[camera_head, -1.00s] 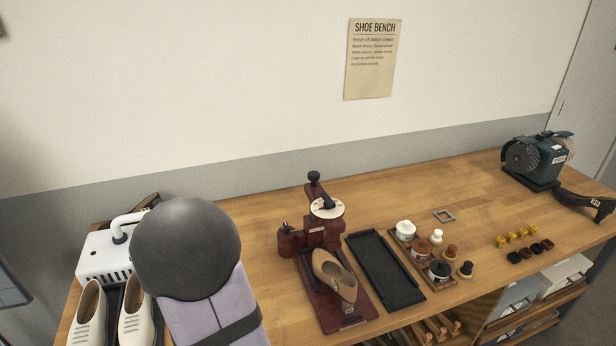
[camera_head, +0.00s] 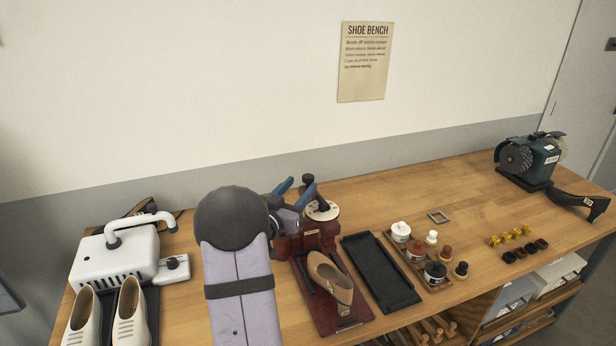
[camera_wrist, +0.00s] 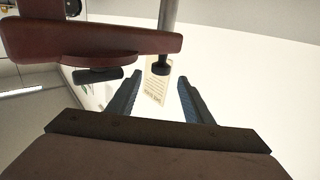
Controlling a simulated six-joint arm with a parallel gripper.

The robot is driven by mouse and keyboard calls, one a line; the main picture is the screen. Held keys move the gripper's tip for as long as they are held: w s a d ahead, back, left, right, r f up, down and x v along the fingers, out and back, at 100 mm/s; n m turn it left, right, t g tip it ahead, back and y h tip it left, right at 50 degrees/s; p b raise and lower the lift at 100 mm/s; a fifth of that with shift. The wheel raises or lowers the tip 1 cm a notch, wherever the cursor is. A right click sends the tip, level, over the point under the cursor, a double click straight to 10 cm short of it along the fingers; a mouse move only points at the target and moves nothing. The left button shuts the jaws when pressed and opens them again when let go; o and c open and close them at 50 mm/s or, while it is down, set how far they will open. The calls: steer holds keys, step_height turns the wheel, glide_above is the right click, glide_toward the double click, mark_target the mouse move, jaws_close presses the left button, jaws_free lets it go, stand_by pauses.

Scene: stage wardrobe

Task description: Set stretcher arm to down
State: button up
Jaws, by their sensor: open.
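The stretcher (camera_head: 318,238) is a dark red device near the middle of the bench, with a tan shoe (camera_head: 330,278) on its base. It has a white dial (camera_head: 325,212) and a black-topped post (camera_head: 308,179). In the wrist view, a black knob on a grey post (camera_wrist: 163,67) appears between the open fingertips (camera_wrist: 160,77); contact cannot be told. A dark red bar (camera_wrist: 120,42) fills the upper left. My arm hides the stretcher's left side.
A black tray (camera_head: 380,272) and a rack of polish jars (camera_head: 408,262) lie just right of the stretcher. A white machine (camera_head: 115,258) and white shoes (camera_head: 130,315) stand left. A grinder (camera_head: 530,160) is at far right. The back middle is clear.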

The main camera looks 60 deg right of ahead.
mark_target(305, 180)
steer(key=shift+d+p, duration=1.3)
steer(key=shift+d, duration=1.9)
